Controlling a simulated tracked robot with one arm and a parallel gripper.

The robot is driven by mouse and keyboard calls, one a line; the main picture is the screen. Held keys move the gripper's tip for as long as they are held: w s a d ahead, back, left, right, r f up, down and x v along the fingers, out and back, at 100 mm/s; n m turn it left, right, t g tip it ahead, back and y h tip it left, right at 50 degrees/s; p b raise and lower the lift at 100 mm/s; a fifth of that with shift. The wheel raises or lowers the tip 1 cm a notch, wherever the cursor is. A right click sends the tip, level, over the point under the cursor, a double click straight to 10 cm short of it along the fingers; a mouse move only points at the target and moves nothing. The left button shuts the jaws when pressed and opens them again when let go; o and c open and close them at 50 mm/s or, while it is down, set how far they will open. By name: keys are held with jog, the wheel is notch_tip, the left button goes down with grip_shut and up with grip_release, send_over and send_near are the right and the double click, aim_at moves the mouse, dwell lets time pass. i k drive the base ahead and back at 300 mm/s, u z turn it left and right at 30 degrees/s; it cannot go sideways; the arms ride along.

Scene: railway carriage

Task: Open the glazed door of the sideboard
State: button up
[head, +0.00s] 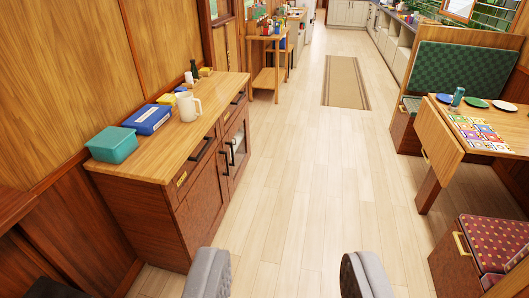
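The sideboard (143,212) stands against the wood-panelled wall at the left, with a light wooden top. Its front faces right and shows drawers and doors with dark bar handles. The glazed door (239,143) is at the far part of the front and appears shut; its pane is seen at a steep angle. A dark upright handle (232,153) sits near the meeting edge of the doors. My gripper (286,277) is at the bottom of the picture, its two grey fingers wide apart with only floor between them. It is apart from the sideboard, nearer the camera and to the right.
On the sideboard stand a teal box (112,144), a blue box (148,119), a cream jug (187,106) and a dark bottle (195,70). The floor (310,170) is clear. A table (440,140) and benches stand right; a small wooden stand (267,60) is beyond.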

aim_at(243, 117)
jog(key=z, duration=0.05)
jog(key=i, duration=3.7)
jog(key=z, duration=0.15)
